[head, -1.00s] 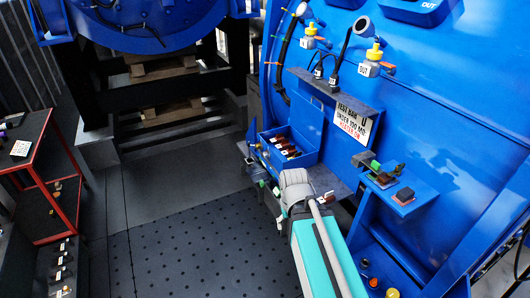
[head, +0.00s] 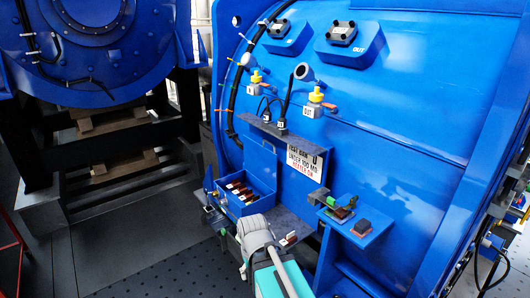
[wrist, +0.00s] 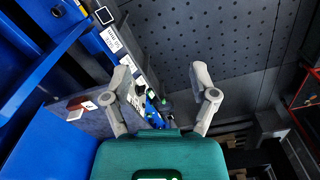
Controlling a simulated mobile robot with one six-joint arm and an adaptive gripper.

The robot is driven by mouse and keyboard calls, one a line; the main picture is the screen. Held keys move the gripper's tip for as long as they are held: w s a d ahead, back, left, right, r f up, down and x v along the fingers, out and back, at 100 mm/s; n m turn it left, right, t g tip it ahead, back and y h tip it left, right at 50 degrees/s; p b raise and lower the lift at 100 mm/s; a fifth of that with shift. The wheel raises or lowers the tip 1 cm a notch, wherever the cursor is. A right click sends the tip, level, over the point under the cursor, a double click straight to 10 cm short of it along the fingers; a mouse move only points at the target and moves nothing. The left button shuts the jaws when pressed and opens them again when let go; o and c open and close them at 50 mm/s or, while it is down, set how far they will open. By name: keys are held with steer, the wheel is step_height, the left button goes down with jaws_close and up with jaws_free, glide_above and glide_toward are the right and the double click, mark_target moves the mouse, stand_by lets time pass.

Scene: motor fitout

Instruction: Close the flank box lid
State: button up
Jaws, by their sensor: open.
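The flank box (head: 238,207) is a blue open-topped box on the side of the big blue motor housing in the head view. Several brown and white pieces lie in it. A blue panel (head: 262,166) stands upright behind the box and looks like its raised lid. My arm's grey and teal links are in front of and below the box in the head view, where my fingers cannot be made out. In the wrist view my gripper (wrist: 162,68) is open, with nothing between its fingertips. Blue panels fill the left of that view.
A small blue shelf (head: 378,232) with several small parts juts out right of the box. A label plate (head: 305,161), cables and yellow-topped fittings (head: 315,96) are nearby. Dark perforated floor (wrist: 245,45) shows in the wrist view, with a red frame at its right edge.

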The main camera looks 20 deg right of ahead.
steer(key=shift+w, duration=0.2)
steer(key=c, duration=0.4)
steer(key=shift+w+a+f+y, duration=0.1)
steer(key=shift+w+y, duration=0.2)
steer(key=shift+c, duration=1.2)
steer(key=w+t+y, duration=0.1)
steer(key=w, duration=0.1)
steer(key=w+r+m+t+y, duration=0.1)
steer(key=w+t, duration=0.1)
steer(key=w, duration=0.1)
steer(key=w+r+m+t+y+b, duration=0.1)
steer(key=w+y, duration=0.1)
steer(key=shift+w+t, duration=0.15)
steer(key=shift+t, duration=0.25)
jaws_close()
steer(key=w+d+r+m+t+b, duration=0.2)
steer(key=w+d+r+m+t, duration=0.75)
steer(key=d, duration=0.25)
steer(key=d+r+m+t+h, duration=0.3)
steer(key=d+r+m+h, duration=0.1)
steer(key=d, duration=0.8)
steer(key=m+h, duration=0.1)
steer(key=m, duration=0.1)
steer(key=shift+m+t, duration=0.35)
steer(key=shift+r, duration=0.1)
